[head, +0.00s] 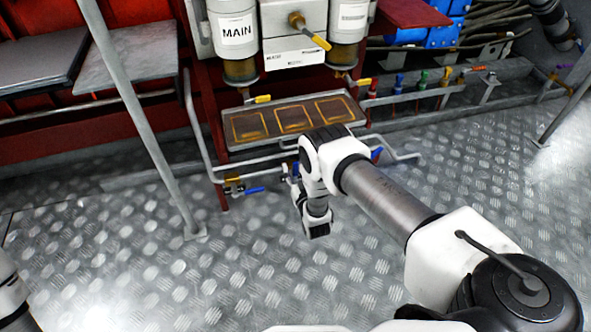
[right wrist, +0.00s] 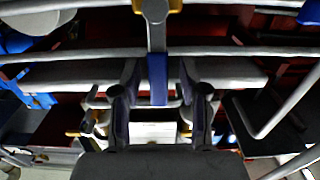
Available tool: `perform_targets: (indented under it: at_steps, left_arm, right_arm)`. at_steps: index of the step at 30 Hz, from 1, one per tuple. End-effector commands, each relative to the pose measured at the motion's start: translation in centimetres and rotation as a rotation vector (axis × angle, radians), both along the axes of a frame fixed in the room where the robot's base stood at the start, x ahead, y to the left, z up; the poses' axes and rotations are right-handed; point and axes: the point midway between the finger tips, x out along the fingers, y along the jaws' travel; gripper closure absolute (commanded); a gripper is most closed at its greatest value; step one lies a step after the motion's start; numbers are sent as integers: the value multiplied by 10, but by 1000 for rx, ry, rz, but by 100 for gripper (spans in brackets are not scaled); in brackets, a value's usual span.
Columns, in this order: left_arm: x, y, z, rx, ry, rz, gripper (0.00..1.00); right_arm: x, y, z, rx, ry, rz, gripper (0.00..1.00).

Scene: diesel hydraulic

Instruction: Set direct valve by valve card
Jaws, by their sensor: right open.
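My right gripper (head: 290,172) is small and mostly hidden by my own arm in the head view, close to the pipe below the tray. In the right wrist view its two dark fingers (right wrist: 160,105) stand apart, with a blue valve handle (right wrist: 158,78) in line with the gap between them. Contact cannot be told. The handle hangs from a grey stem on a brass-coloured valve body (right wrist: 157,8). In the head view one blue-handled valve (head: 254,190) is left of the gripper and another blue handle (head: 377,154) shows right of my arm. No valve card can be made out. My left gripper is out of view.
A tray (head: 232,142) with three yellow-outlined squares lies above the pipes, below the MAIN filter (head: 237,31) and yellow handles (head: 310,34). Several coloured valves (head: 422,78) stand at right. A grey post (head: 140,120) rises at left. The tread-plate floor is open.

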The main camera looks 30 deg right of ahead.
Motion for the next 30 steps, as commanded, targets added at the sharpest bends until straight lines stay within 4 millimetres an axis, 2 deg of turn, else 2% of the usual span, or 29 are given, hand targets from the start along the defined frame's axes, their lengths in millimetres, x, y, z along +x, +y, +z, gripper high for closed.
perform_targets:
  at_steps: [5, 15, 18, 22, 30]
  left_arm:
    - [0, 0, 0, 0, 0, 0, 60]
    - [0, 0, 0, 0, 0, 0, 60]
    - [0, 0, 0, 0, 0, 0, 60]
    - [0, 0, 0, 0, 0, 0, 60]
    - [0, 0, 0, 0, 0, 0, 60]
  right_arm:
    - [-14, 3, -1, 1, 3, 0, 56]
    - [-95, 23, -1, 0, 5, 1, 56]
    - [-109, 27, -1, 0, 2, 1, 56]
    - [-117, 28, 0, 0, 0, 1, 56]
    - [-117, 28, 0, 0, 0, 0, 56]
